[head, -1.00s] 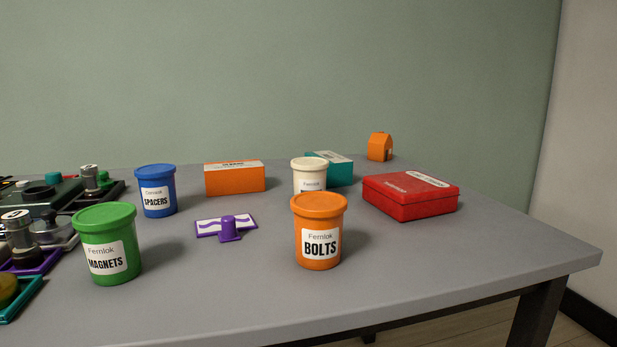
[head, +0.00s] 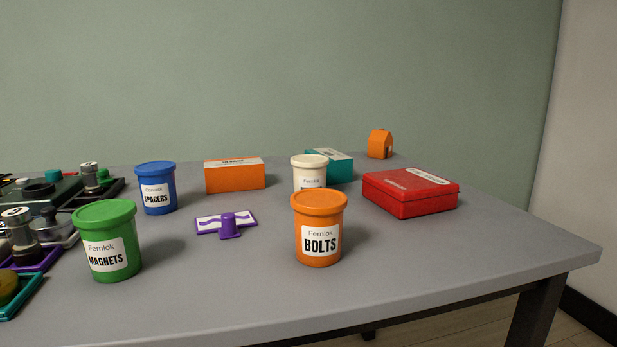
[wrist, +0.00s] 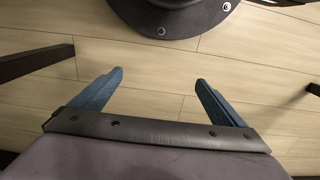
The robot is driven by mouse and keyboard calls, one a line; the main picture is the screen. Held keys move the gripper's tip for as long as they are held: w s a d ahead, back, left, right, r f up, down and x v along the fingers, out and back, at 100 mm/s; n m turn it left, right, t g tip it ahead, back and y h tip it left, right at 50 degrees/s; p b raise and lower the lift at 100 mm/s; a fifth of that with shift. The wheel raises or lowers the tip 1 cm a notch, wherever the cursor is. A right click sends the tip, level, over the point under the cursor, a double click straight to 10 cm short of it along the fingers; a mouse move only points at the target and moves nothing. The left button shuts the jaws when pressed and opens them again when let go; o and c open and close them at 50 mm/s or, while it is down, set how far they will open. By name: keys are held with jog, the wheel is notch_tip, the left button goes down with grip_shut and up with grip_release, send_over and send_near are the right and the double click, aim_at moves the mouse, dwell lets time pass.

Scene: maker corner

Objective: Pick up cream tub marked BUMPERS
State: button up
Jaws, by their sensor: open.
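A cream tub (head: 309,172) stands upright on the grey table in the head view, behind the orange BOLTS tub (head: 318,229). The orange tub covers its lower part, and only the top of its label shows, so its large word cannot be read. My gripper (wrist: 160,82) shows only in the wrist view, with its two blue fingers spread apart and nothing between them. It is over the wooden floor, and no tub shows in that view.
A teal box (head: 338,167) is close behind the cream tub. A red tin (head: 410,193) is to the right. The right front table is clear.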

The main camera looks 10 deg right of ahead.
jog(key=c, duration=0.4)
